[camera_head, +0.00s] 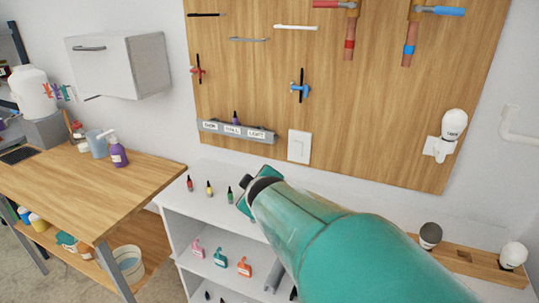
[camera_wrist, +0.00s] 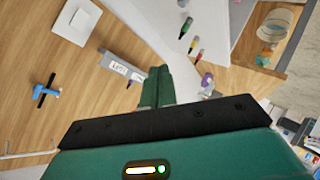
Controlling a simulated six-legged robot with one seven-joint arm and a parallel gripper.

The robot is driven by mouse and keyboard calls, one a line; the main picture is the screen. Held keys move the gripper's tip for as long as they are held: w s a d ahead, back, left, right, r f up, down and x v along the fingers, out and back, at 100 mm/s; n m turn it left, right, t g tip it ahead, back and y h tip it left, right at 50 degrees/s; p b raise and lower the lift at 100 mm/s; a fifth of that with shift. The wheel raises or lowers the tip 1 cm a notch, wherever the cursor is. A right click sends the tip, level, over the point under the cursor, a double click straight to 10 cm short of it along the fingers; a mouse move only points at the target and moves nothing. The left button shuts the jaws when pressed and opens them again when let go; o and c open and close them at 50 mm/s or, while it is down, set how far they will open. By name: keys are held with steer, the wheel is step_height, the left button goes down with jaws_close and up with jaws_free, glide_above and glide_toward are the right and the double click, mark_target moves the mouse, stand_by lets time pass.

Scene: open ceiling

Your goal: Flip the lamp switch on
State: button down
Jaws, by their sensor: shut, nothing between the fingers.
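The white wall switch (camera_head: 299,147) is on the lower part of the wooden pegboard, just right of the grey labelled tray. It also shows at the upper left of the wrist view (camera_wrist: 77,20). Whether its rocker is on or off is too small to tell. A white bulb lamp (camera_head: 454,124) is in a wall socket farther right and shows no clear glow. My green gripper (camera_head: 243,196) is below and left of the switch, apart from it, largely hidden by my arm. In the wrist view its fingers (camera_wrist: 157,80) are together and empty.
The grey labelled tray (camera_head: 236,131) sticks out left of the switch. Small bottles (camera_head: 209,188) stand on the white shelf unit (camera_head: 190,228) below. Tools hang on the pegboard (camera_head: 390,110). A wooden workbench (camera_head: 90,190) is at left. The board between switch and lamp is clear.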

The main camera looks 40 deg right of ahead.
steer(key=d+f+n+t, duration=0.1)
steer(key=d+n+t, duration=0.1)
steer(key=d, duration=0.4)
steer(key=s+d+f+n+t, duration=0.1)
steer(key=d+f+n+t, duration=0.1)
steer(key=d+n, duration=0.2)
steer(key=d+f+n+t, duration=0.2)
steer(key=d+n, duration=0.1)
steer(key=d, duration=0.6)
steer(key=shift+s+d+n, duration=0.3)
glide_toward(295, 154)
steer(key=w+a, duration=0.2)
steer(key=w, duration=0.1)
steer(key=shift+w+d+f, duration=0.1)
steer(key=shift+w+d, duration=0.55)
steer(key=shift+d, duration=0.3)
steer(key=shift+w+d, duration=0.65)
steer(key=shift+d, duration=0.35)
